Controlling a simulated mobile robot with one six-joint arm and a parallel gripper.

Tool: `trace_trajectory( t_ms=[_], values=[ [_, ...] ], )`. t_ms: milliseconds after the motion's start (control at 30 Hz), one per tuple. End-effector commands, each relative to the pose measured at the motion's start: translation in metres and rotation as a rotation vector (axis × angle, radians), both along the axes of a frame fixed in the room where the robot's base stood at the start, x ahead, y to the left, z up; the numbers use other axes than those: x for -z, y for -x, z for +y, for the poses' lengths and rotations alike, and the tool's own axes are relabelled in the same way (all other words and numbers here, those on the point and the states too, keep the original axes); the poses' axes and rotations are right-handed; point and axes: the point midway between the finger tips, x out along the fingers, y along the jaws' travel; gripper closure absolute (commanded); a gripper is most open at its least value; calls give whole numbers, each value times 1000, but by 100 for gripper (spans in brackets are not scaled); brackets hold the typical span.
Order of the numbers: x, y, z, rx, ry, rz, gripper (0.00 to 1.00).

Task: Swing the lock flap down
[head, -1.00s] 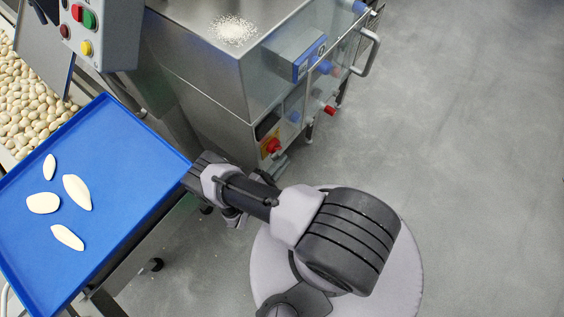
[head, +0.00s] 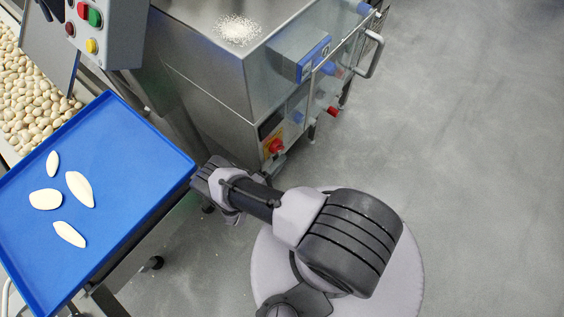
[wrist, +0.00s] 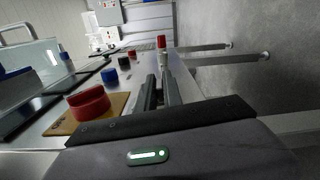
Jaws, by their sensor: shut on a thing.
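In the wrist view my gripper (wrist: 164,82) is shut, its two dark fingers close together at the side of the steel machine (wrist: 140,88). The fingers hide most of what is between them, which fits the lock flap; its position cannot be read clearly. A small red-topped pale part (wrist: 162,47) shows just beyond the fingertips; I cannot tell whether it belongs to the flap. In the head view the fingertips are hidden behind my own wrist, low beside the machine (head: 205,85).
A red rotary knob (wrist: 88,103) on a yellow plate is close left of my gripper. A clear guard with a handle (head: 367,55) projects from the machine. The floor at right is clear.

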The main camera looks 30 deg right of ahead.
Motion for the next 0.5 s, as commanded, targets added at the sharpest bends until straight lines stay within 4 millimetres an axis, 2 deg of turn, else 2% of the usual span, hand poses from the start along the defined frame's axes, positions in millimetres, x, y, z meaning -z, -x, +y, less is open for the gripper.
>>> trace_trajectory(
  t_ms=[500],
  values=[
    [3,-6,2,-1,-48,-130,100]
  ],
)
